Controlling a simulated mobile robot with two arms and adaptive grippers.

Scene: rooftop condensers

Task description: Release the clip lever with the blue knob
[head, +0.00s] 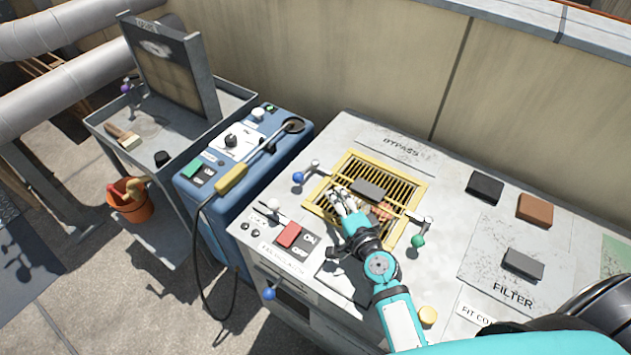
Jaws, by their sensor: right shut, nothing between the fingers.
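A clip lever with a blue knob (298,177) sits at the upper left edge of the yellow grille (389,166) on the grey cabinet top. Its metal arm runs from the knob to a pivot by the frame. A second lever with a green knob (418,241) is at the grille's right edge. My right gripper (339,200) is over the grille's left part, right of and below the blue knob and apart from it. Its fingers are shut and empty. The gripper and arm hide the grille's lower part. My left gripper is not in view.
A dark block (367,188) lies on the grille. A red switch (288,234) is on the cabinet near the front left. Several blocks lie to the right. A blue machine (190,185) with a yellow-handled wand (232,179) stands left.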

